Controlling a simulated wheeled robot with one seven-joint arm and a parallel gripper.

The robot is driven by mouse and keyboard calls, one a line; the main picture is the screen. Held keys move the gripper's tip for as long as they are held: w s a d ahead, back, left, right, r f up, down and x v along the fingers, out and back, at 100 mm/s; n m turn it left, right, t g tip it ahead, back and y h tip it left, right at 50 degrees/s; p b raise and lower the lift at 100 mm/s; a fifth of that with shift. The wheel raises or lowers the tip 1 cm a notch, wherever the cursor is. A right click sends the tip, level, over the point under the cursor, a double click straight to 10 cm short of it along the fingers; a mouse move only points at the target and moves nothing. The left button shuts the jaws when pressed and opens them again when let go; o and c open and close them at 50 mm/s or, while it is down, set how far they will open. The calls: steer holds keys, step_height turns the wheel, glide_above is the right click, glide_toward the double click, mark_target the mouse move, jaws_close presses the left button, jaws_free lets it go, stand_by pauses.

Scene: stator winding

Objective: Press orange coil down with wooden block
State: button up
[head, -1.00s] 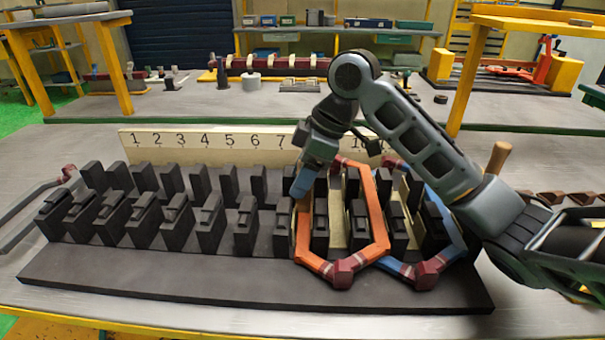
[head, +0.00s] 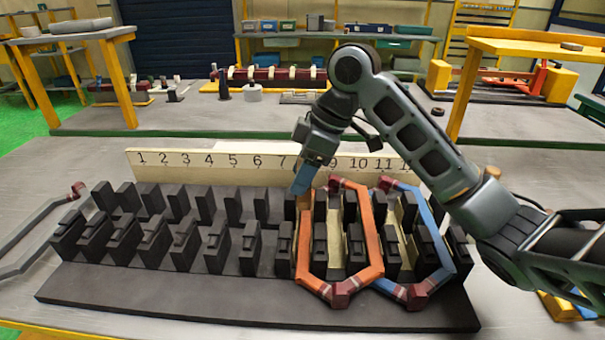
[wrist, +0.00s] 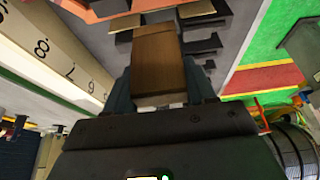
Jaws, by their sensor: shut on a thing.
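The orange coil (head: 371,235) is a six-sided loop lying around black stator teeth at the right part of the stator (head: 150,290). Its long sides run along slots, and a dark red joint is at its front. My gripper (head: 303,188) is above the coil's left side, near its far end. It is shut on the wooden block (wrist: 160,62), which points down between the fingers in the wrist view. In the head view only a small brown part of the block shows under the fingers. I cannot tell whether it touches the coil.
A blue coil (head: 436,235) lies to the right, overlapping the orange one. A numbered board (head: 225,163) stands behind the teeth. A grey bent coil (head: 35,220) lies at the left. The left stator slots are empty.

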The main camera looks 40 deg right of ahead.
steer(key=shift+r+p, duration=1.5)
steer(key=shift+r, duration=0.7)
